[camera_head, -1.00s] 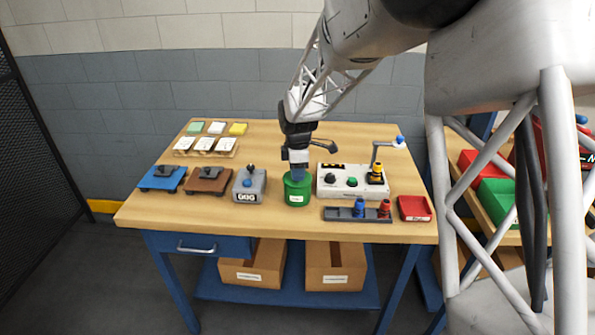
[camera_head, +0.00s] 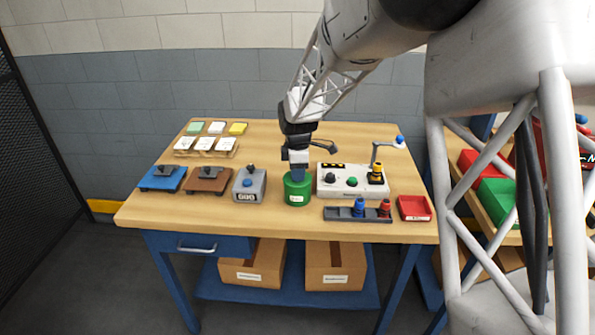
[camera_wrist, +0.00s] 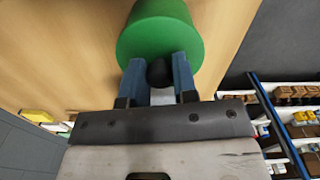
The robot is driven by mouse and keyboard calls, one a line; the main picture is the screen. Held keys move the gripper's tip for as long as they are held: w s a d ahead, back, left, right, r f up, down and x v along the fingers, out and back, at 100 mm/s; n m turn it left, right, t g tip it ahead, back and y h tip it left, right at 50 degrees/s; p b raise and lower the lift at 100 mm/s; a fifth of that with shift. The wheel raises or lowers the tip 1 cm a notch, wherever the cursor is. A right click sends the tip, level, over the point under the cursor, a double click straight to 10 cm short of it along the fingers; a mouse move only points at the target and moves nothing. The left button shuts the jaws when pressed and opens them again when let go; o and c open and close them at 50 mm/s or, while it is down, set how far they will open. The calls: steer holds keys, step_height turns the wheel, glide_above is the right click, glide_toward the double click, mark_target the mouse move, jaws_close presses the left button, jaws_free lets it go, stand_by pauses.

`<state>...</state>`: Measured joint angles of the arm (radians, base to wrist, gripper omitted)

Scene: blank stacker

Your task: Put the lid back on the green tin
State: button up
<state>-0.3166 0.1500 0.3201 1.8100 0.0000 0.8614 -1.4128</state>
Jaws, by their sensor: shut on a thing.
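The green tin (camera_head: 297,197) stands upright on the workbench, near its middle, with a white label on its front. My gripper (camera_head: 298,175) points down right over the tin's top. In the wrist view, my gripper's two blue fingers (camera_wrist: 159,78) are shut on the lid's dark round knob (camera_wrist: 160,73). The green lid (camera_wrist: 160,40) lies in front of the fingers, lined up with the tin. Whether the lid is fully seated on the rim cannot be told, and the lid hides the tin's inside.
Close to the right of the tin stands a white control box (camera_head: 345,191), with a grey rack (camera_head: 340,213) in front. A grey counter box (camera_head: 249,190) stands close on the left. A red tray (camera_head: 414,208) is at the right. The bench front is clear.

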stand_by(0.8)
steer(key=o, duration=1.5)
steer(key=shift+r, duration=0.1)
steer(key=shift+r, duration=3.35)
jaws_close()
steer(key=shift+f, duration=2.45)
